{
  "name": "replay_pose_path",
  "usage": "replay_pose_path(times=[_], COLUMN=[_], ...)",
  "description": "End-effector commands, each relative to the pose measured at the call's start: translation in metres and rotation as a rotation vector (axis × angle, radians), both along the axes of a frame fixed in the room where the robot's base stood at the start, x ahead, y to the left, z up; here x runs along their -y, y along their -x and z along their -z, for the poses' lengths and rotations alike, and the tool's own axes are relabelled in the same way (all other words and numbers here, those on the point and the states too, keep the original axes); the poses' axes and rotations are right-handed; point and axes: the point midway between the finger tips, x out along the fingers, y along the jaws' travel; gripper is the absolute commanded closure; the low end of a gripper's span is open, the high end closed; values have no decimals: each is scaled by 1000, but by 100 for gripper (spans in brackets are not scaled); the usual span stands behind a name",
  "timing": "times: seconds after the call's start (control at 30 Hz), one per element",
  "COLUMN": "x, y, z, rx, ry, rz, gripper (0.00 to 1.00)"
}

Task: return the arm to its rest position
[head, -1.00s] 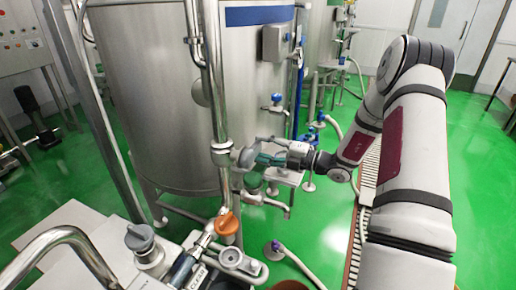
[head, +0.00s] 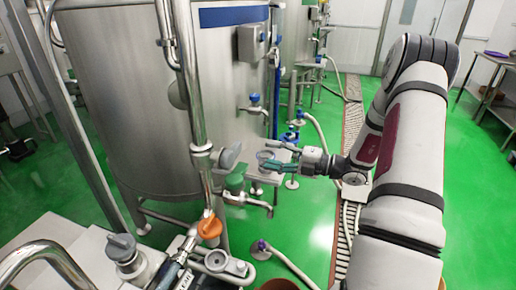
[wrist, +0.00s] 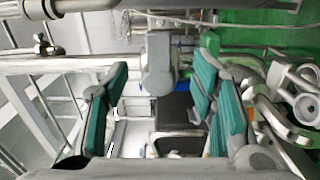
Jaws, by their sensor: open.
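My arm reaches in from the right side of the head view, bent at the elbow. My gripper (head: 281,157) is at its end, in front of the large steel tank (head: 135,110). It is open, with green pads apart and nothing held between them. In the wrist view the two pads of my gripper (wrist: 165,105) stand wide apart, with the grey handle of a valve (wrist: 159,65) seen between and beyond them. In the head view the grey valve handle (head: 231,156) is left of the fingertips on the vertical pipe, apart from them.
A vertical steel pipe (head: 188,85) with an orange-handled valve (head: 210,227) stands left of my gripper. Blue-handled valves (head: 254,98) sit on the tank. Hoses and a floor drain (head: 345,225) run near the arm. Green floor is open at right, before a steel table (head: 492,90).

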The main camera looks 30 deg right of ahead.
Motion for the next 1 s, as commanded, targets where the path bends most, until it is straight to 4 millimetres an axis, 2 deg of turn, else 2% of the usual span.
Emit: replay_pose_path(times=[0.23, 0.33, 0.47, 0.53, 0.7, 0.8, 1.0], x=[-3, -18, -63, -93, -156, -185, -223], y=[0, 0, 7, 15, 49, 74, 126], z=[-2, -11, -36, -50, -78, -90, -109], rx=[3, 26, 107, 177, 389, 535, 877], ry=[10, 78, 286, 432, 776, 961, 1297], rz=[-8, -60, -218, -336, -632, -806, -1159], gripper=[48, 48, 48, 48, 48, 48, 48])
